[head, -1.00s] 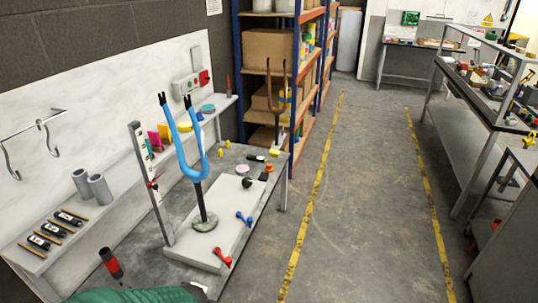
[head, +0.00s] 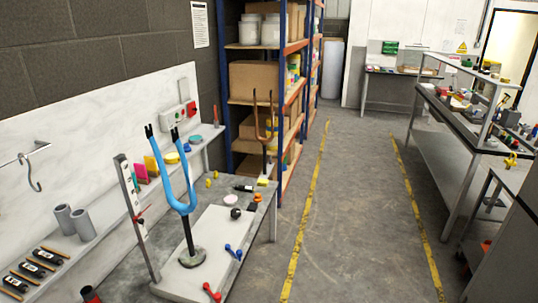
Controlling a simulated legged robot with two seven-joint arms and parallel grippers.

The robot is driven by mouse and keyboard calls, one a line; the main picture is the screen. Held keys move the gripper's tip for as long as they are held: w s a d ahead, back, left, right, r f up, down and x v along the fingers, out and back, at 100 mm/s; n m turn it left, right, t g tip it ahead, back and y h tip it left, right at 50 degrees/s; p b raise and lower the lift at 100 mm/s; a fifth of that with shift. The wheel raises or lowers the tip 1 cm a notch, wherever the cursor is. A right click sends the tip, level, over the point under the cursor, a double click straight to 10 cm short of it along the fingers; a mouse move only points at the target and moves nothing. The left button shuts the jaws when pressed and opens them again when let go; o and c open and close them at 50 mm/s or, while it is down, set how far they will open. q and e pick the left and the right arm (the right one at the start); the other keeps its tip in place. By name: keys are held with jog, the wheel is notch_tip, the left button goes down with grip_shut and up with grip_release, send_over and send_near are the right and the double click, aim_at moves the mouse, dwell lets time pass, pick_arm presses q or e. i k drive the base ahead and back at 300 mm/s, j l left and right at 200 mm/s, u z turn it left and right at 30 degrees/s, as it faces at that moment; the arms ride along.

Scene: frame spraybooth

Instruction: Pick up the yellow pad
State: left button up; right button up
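A yellow round pad (head: 171,158) lies farther along the ledge, near a teal round one (head: 195,139). A small yellow block (head: 263,182) sits at the bench's far edge. I cannot tell which of these is the task's yellow pad. Neither of my grippers is in view.
A blue fork (head: 183,195) stands upright on the pale board of the bench, in front of the ledge. A slotted post (head: 136,215) rises beside it. Red (head: 211,291) and blue (head: 233,252) handled parts lie nearby. The floor aisle (head: 350,200) is clear.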

aim_at(264, 183)
jog(key=i, duration=0.85)
jog(key=i+z, duration=0.1)
jog(key=i, duration=0.7)
jog(key=i+j, duration=0.15)
jog(key=i, duration=1.55)
jog(key=i+j+z, duration=0.1)
jog(key=i, duration=0.7)
